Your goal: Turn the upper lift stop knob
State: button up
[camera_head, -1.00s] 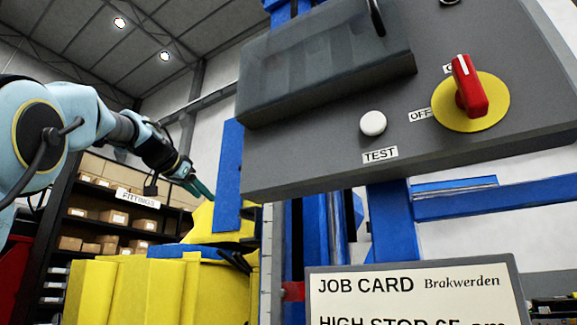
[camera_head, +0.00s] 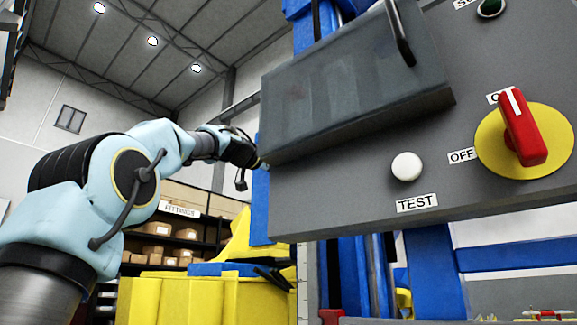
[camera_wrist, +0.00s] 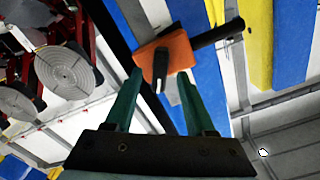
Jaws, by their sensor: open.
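In the wrist view, an orange block (camera_wrist: 178,50) sits on a dark rail beside blue uprights. A black knob or lever (camera_wrist: 160,78) stands out from it, and a black bar runs off to the right. I take this as the upper lift stop; no label shows. My gripper (camera_wrist: 160,73) is open, its two green fingers on either side of the black knob in the picture. I cannot tell whether they touch it. In the head view my gripper is mostly hidden behind the grey control panel (camera_head: 370,205), and the orange block is hidden too.
The panel carries a red switch (camera_head: 522,128) on a yellow disc, a white TEST button (camera_head: 407,167) and a dark cover (camera_head: 350,95). It blocks much of the head view. A yellow machine body (camera_head: 190,300) and shelves with boxes (camera_head: 172,235) stand behind.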

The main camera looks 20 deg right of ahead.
jog(key=shift+w+d, duration=0.3)
jog(key=shift+d, duration=0.3)
grip_shut()
